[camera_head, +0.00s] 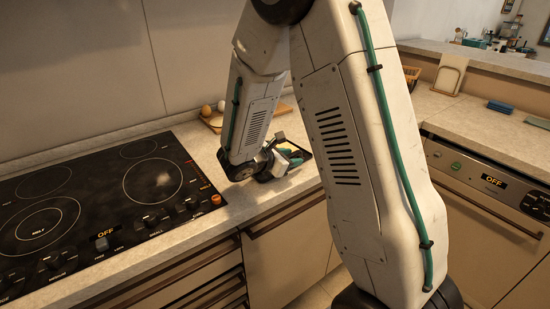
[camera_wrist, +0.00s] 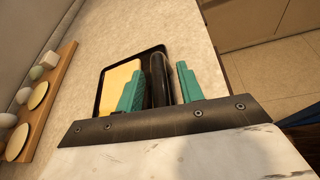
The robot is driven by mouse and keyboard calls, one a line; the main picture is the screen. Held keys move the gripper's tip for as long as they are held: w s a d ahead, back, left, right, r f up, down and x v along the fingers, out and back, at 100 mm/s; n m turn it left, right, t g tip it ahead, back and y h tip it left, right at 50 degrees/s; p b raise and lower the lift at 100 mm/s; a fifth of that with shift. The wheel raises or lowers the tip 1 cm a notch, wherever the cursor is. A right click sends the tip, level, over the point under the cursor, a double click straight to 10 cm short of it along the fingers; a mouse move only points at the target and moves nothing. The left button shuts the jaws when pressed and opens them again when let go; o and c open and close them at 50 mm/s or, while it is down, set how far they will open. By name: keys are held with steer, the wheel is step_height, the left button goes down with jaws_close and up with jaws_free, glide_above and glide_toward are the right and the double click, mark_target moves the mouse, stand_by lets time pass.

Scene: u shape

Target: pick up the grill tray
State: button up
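The grill tray (camera_wrist: 103,88) is a dark, thin-rimmed tray on the light counter, with a flat yellow area inside, seen in the wrist view. A thick black bar (camera_wrist: 157,75), perhaps its handle, lies along its right side. My gripper (camera_wrist: 160,70) has two green fingers spread apart, one on each side of this bar. A small gap shows by the right finger; contact on the left is unclear. In the head view my gripper (camera_head: 290,157) is low over the counter and hides most of the tray. The tray's near part is hidden by the gripper body.
A wooden board (camera_wrist: 48,105) with eggs and round pieces lies left of the tray, near the wall. The black cooktop (camera_head: 100,205) is left of my arm in the head view. The counter (camera_wrist: 190,35) beyond the tray is clear.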

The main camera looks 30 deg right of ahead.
jaws_close()
steer(key=shift+r, duration=0.1)
